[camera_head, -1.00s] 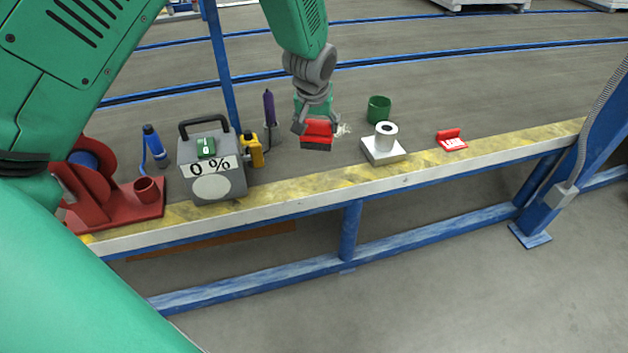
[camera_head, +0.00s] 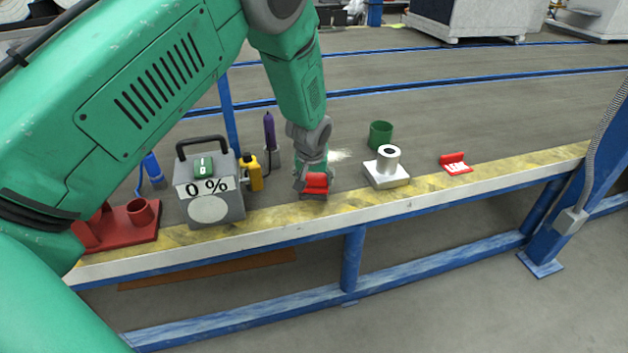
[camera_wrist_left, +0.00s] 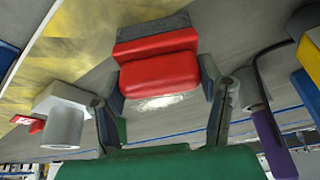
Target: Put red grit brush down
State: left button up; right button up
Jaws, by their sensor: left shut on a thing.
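The red grit brush (camera_head: 315,184) has a red body and a dark grey grit layer. My left gripper (camera_head: 314,178) is shut on it, close to the worktop between the grey charger box and the white block. In the left wrist view the brush (camera_wrist_left: 158,72) sits between the two fingers of the gripper (camera_wrist_left: 162,100), with its grey side away from the palm. Whether the brush touches the worktop (camera_head: 350,200) cannot be told. My right gripper is not in view.
The grey charger box (camera_head: 209,192) reading 0 % stands left, beside a yellow connector (camera_head: 252,172) and purple tool (camera_head: 269,131). Right are a white block with a cylinder (camera_head: 386,174), a green cup (camera_head: 381,135) and a small red sign (camera_head: 455,164). A red stand (camera_head: 118,227) is far left.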

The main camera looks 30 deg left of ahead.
pick_arm(q)
jog(key=o, duration=1.4)
jog(key=shift+r, duration=0.1)
jog(key=p+v, duration=0.4)
jog(key=v, duration=0.8)
jog(key=s+d+f+m+g, duration=0.2)
jog(key=s+d+f+m, duration=0.1)
jog(key=s+f, duration=1.25)
jog(key=s+d+f+m, duration=0.1)
jog(key=s, duration=0.5)
jog(key=s+d+f+m+g+h, duration=0.1)
jog(key=s, duration=0.6)
jog(key=s+d+f+m+h, duration=0.1)
jog(key=s+d, duration=0.1)
jog(key=s, duration=0.5)
jog(key=shift+d+f, duration=0.15)
jog(key=shift+f, duration=0.15)
